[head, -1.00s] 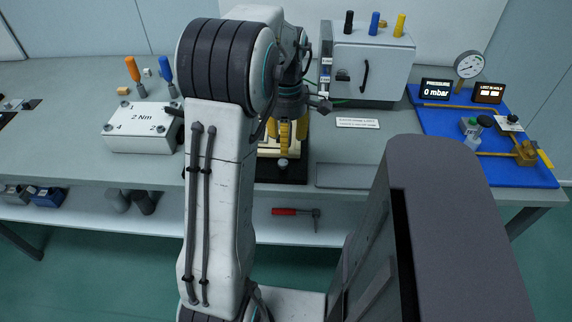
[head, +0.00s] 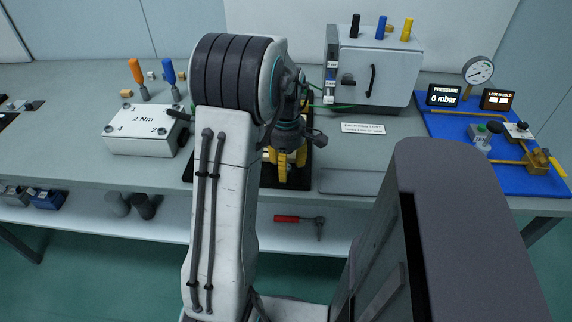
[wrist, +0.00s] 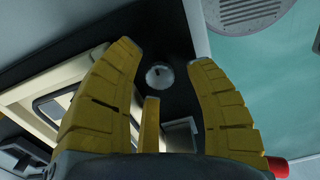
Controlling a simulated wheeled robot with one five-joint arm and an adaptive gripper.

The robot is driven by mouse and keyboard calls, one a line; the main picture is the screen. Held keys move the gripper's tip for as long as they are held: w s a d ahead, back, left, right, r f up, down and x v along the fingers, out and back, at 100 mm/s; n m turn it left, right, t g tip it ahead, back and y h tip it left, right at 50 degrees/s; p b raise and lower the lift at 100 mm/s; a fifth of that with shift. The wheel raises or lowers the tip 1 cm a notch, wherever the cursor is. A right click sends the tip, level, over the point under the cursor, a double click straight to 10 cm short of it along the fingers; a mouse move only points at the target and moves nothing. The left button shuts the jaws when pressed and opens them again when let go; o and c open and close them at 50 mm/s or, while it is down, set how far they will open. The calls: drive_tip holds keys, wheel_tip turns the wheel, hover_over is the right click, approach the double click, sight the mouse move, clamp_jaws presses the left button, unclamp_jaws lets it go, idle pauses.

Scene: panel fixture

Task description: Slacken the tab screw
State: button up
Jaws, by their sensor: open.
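In the wrist view a round silver screw head or knob (wrist: 159,76) with a small dark mark stands on a black base plate (wrist: 181,42); it appears to be the tab screw. A cream frame (wrist: 45,92) with a dark-edged window lies to its left. My gripper (wrist: 166,58) is open, with yellow fingers to the left and right of the knob and a third below it. I see no finger touching it; the height gap is unclear. In the head view my gripper (head: 287,168) points down over the black plate (head: 299,182) and hides the knob.
A white 2 Nm block (head: 145,132) and two upright drivers stand to the left. A grey cabinet (head: 390,68) with a handle stands behind right. A blue board (head: 512,172) with gauge and displays is at the far right. A red-handled tool (head: 287,219) lies on the lower shelf.

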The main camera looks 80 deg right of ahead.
drive_tip(key=shift+o, duration=0.3)
clamp_jaws()
idle(0.3)
